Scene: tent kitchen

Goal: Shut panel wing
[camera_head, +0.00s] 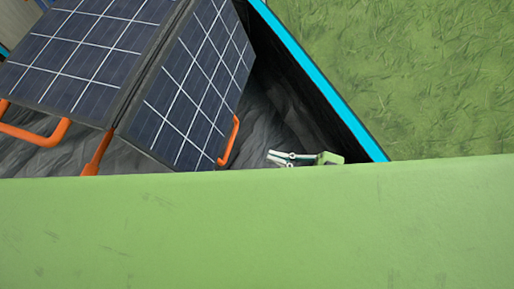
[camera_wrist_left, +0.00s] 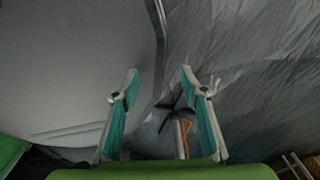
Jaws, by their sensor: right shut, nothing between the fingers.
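The solar panel has two dark blue gridded wings. The left wing (camera_head: 95,40) and the right wing (camera_head: 195,90) meet at a dark seam and stand at an angle to each other. An orange handle (camera_head: 231,143) is on the right wing's lower right edge. My right gripper (camera_head: 271,157) is shut and empty, to the right of that handle and apart from it, fingers pointing left. My left gripper (camera_wrist_left: 160,75) is open in the left wrist view, with nothing held between its fingers. A smooth grey surface (camera_wrist_left: 70,65) fills that view's left; I cannot tell whether it is the panel's back.
Dark grey crumpled fabric (camera_head: 40,158) lies under and around the panel. A bright blue tent edge (camera_head: 320,80) slants down to the right, with green grass (camera_head: 420,70) beyond it. The lower half of the head view is blocked. Grey tent fabric (camera_wrist_left: 260,70) fills the left wrist view's right.

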